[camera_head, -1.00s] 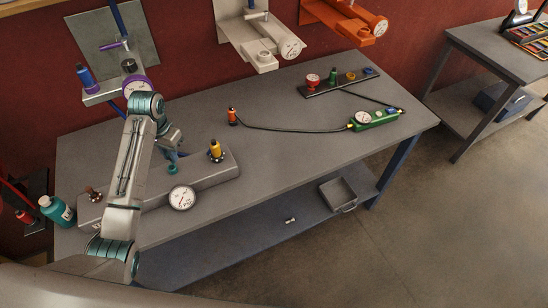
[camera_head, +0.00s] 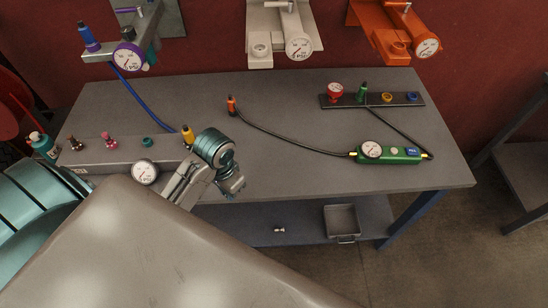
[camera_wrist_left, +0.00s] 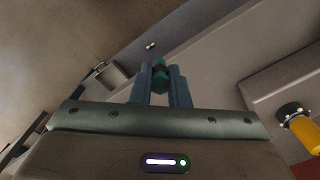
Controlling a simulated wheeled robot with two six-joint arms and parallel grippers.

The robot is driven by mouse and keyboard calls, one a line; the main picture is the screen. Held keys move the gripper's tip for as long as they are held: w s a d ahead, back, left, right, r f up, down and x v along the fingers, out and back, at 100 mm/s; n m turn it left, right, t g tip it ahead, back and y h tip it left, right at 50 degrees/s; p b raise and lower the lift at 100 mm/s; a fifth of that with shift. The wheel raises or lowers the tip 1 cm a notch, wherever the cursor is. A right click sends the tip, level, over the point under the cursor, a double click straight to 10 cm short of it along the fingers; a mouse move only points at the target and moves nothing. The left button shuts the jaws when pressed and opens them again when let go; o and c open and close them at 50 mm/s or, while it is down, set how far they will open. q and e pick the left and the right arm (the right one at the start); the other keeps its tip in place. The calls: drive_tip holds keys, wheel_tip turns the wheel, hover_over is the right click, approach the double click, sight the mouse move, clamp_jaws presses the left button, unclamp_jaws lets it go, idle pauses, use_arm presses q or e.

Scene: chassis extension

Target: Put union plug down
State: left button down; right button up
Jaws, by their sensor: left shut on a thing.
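My left gripper (camera_head: 234,187) is over the front part of the workbench, right of the grey manifold block (camera_head: 100,153). It also shows in the left wrist view (camera_wrist_left: 160,82), its two fingers shut on a small dark teal piece, which I take to be the union plug (camera_wrist_left: 160,74). In the head view the plug is too small and covered to make out. The wrist view shows bench surface around the fingers; whether the plug touches it I cannot tell. My right gripper is not in view.
The block carries a gauge (camera_head: 145,172) and brown, pink, teal and yellow fittings (camera_head: 187,135). An orange-tipped plug (camera_head: 231,105) on a black hose leads to a green gauge unit (camera_head: 388,153). The bench (camera_head: 300,175) is clear right of my gripper. A tray (camera_head: 342,222) sits on the lower shelf.

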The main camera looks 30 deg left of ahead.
use_arm(q)
drive_tip(key=w, duration=0.5)
drive_tip(key=w+a, duration=0.1)
drive_tip(key=w, duration=0.1)
drive_tip(key=shift+w+f, duration=0.15)
drive_tip(key=shift+f, duration=0.2)
drive_tip(key=w, duration=0.2)
drive_tip(key=w+p, duration=0.1)
drive_tip(key=w, duration=0.4)
drive_tip(key=shift+d+f+p, duration=0.1)
drive_tip(key=shift+f+p, duration=0.15)
drive_tip(key=shift+p, duration=0.05)
drive_tip(key=shift+w, duration=0.5)
wheel_tip(320, 180, down, 3)
drive_tip(key=shift+f+p, duration=0.15)
drive_tip(key=shift+p, duration=1)
drive_tip(key=shift+f, duration=0.7)
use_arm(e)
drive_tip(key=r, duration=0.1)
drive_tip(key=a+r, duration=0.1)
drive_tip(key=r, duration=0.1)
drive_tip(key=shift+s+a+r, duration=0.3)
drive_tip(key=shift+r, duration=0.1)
use_arm(q)
drive_tip(key=c, duration=1.5)
unclamp_jaws()
drive_tip(key=shift+o, duration=0.6)
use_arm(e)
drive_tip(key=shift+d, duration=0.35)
